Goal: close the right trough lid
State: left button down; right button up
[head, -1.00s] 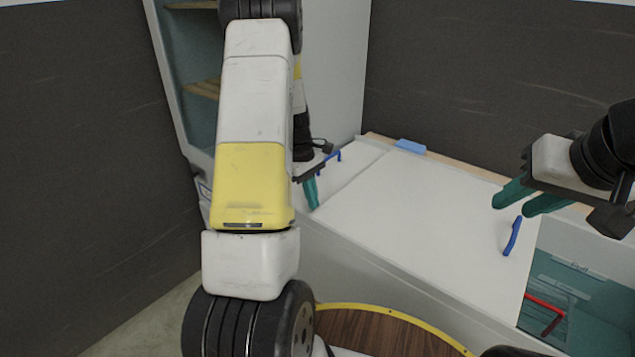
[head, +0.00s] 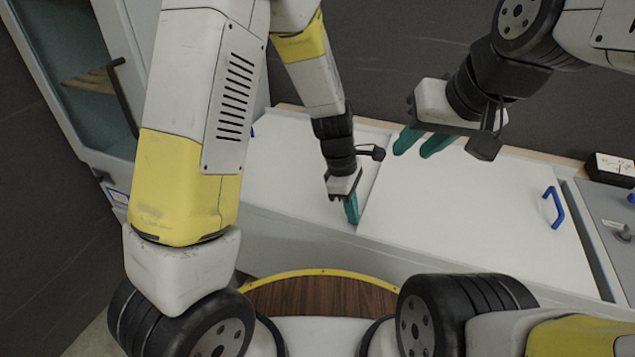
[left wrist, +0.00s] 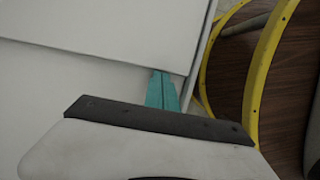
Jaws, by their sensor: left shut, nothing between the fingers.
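The right trough lid (head: 480,215) is a white flat panel with a blue handle (head: 555,207) near its right end. It lies flat and reaches almost to the grey panel at the right, with a narrow dark teal strip between them. My left gripper (head: 352,208) is shut and empty, its teal fingers pointing down at the seam by the lid's left edge. In the left wrist view the fingers (left wrist: 161,90) are together beside a panel edge; contact is unclear. My right gripper (head: 424,142) is open and empty above the back of the lid.
A white left panel (head: 290,165) adjoins the lid. A grey panel (head: 605,215) with a knob and a black box (head: 612,168) are at the right. A cabinet (head: 75,110) stands at the left. A dark wall is behind.

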aim_at(387, 228)
pick_arm(q)
jog(key=s+d, duration=0.1)
jog(key=d, duration=0.1)
jog(key=s+d, duration=0.1)
jog(key=d, duration=0.4)
jog(key=shift+s+d, duration=0.35)
jog(key=shift+s, duration=0.05)
